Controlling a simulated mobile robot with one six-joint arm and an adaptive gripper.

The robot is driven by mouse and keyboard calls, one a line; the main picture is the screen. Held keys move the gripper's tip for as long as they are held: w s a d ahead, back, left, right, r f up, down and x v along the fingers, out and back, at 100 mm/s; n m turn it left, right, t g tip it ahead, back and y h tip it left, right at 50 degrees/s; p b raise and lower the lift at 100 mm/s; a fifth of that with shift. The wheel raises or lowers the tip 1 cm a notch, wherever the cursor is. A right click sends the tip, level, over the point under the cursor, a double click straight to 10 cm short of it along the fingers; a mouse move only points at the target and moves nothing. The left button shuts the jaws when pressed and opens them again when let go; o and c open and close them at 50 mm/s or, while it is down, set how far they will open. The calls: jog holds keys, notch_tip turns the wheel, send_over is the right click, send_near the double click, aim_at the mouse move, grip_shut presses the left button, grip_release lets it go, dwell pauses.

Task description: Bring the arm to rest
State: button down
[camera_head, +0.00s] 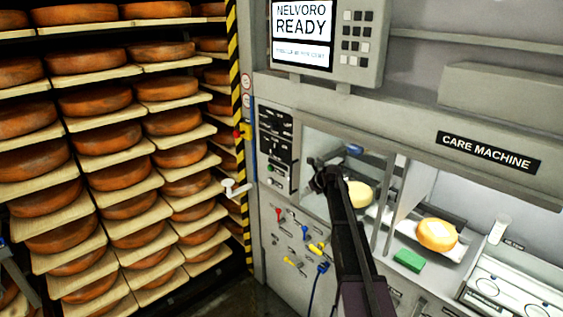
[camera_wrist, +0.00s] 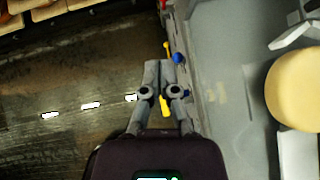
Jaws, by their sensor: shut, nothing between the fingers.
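My gripper (camera_wrist: 158,68) is shut and empty in the wrist view, its two grey fingers together. Below it in that view are the dark floor (camera_wrist: 75,90) and the edge of the machine's front. In the head view my dark arm rises from the lower edge to the opening of the care machine (camera_head: 430,100). My fingers cannot be made out clearly there. A pale cheese wheel (camera_head: 359,194) lies just right of the arm's end in the head view. A pale wheel also shows at the right of the wrist view (camera_wrist: 297,88), apart from my gripper.
Racks of orange cheese wheels (camera_head: 102,103) on wooden boards fill the left. Another cheese wheel (camera_head: 437,235) sits in the machine to the right, with a green block (camera_head: 409,260) near it. Coloured knobs (camera_head: 305,232) stick out of the front panel. A screen (camera_head: 302,30) reads NELVORO READY.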

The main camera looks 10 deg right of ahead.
jog(key=s+a+f+n+g+h+b, duration=0.1)
jog(key=s+a+f+n+g+b, duration=0.1)
jog(key=s+n, duration=0.8)
jog(key=s+a+f+n+g+h+b, duration=0.1)
jog(key=s+a+f+n+g+b, duration=0.2)
jog(key=s+n, duration=0.7)
jog(key=s+a+f+n+g+h+b, duration=0.1)
jog(key=s+a+f+n+g+b, duration=0.2)
jog(key=s, duration=2)
jog(key=shift+a+f+n, duration=1.3)
jog(key=shift+f+n, duration=1.45)
jog(key=shift+n, duration=1.35)
jog(key=shift+w, duration=0.1)
jog(key=c, duration=1.4)
grip_release()
